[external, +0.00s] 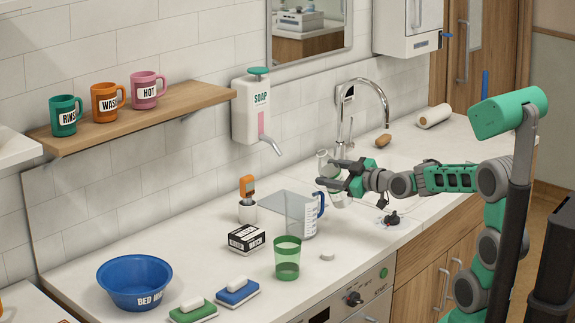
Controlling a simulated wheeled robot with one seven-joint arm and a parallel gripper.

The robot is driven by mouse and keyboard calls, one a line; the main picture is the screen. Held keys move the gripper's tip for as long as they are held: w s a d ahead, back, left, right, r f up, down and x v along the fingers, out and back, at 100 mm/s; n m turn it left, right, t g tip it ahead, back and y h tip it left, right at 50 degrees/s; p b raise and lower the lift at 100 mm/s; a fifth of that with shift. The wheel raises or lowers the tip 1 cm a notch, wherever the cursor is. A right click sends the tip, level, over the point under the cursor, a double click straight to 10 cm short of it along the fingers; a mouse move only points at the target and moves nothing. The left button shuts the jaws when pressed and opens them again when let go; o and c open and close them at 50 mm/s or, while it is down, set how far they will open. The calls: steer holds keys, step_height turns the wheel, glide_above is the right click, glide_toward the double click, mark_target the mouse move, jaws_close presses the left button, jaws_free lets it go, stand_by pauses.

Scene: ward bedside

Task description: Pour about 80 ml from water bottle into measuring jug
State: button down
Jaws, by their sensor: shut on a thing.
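The clear measuring jug (299,217), with printed marks and a blue handle, stands upright on the white counter. My gripper (336,176) is shut on a clear, pale bottle (323,160), which I take to be the water bottle. It is just behind and to the right of the jug, near the height of the jug's rim. My gripper's fingers hide much of the bottle, so its exact tilt and water level are unclear. I see no stream of water.
A green tumbler (287,260) and a small white disc (327,256) are in front of the jug. A black-and-white box (246,238) and a white holder (247,211) stand left. A blue basin (135,284) is farther left. The tap (366,87) rises behind my gripper.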

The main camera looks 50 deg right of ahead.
steer(key=r+m, duration=0.1)
steer(key=r, duration=0.2)
steer(key=r+m+p, duration=0.1)
steer(key=r, duration=0.2)
steer(key=shift+d+r+m+t+y+p, duration=0.2)
steer(key=shift+r+m+t+y+p, duration=0.1)
steer(key=shift+m+t, duration=0.1)
steer(key=shift+r+m+t+b, duration=0.3)
steer(key=shift+r+m+b, duration=0.3)
steer(key=shift+m, duration=0.5)
stand_by(1.2)
